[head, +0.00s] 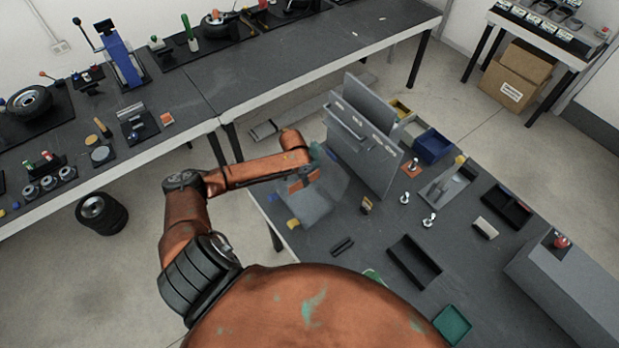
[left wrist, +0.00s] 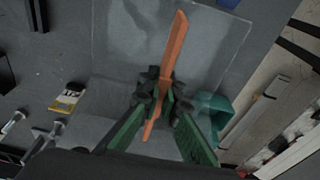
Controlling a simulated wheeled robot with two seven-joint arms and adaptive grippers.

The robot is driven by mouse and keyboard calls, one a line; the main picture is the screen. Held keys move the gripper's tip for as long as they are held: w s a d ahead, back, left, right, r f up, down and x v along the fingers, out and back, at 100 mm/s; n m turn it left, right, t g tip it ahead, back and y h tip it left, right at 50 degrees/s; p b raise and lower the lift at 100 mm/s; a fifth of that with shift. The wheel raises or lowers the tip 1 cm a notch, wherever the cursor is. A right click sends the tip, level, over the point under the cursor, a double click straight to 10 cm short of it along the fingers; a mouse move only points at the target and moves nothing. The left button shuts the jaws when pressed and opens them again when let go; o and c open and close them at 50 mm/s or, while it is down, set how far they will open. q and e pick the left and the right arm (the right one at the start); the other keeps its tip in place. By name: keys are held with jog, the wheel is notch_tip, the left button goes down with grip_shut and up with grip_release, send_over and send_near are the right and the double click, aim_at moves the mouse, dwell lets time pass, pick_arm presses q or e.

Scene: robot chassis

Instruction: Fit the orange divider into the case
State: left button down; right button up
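The orange divider (left wrist: 174,50) is a thin strip, seen edge-on in the left wrist view between my left gripper's dark fingertips (left wrist: 158,95). The green fingers close in on it from both sides. In the head view my left gripper (head: 308,173) is over the near left end of the table, with a bit of the divider (head: 296,185) showing below it. A pale grey, see-through case (head: 318,205) lies below the gripper and also shows in the left wrist view (left wrist: 215,45). The gap between divider and case is hard to judge. My right gripper is out of view.
A tall grey panel (head: 362,150) stands just right of the case. A black tray (head: 415,262), a green tray (head: 453,326), a blue bin (head: 433,147) and small metal parts (head: 429,220) occupy the table. Some bare tabletop (head: 370,235) lies in front of the panel.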

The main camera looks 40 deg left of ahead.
pick_arm(q)
jog(key=shift+s+a, duration=0.1)
jog(key=shift+r+p, duration=0.15)
jog(key=shift+p, duration=0.4)
notch_tip(320, 180, down, 6)
jog(key=b, duration=0.2)
dwell(0.9)
dwell(0.4)
jog(key=shift+p, duration=0.6)
dwell(0.9)
jog(key=shift+p, duration=0.5)
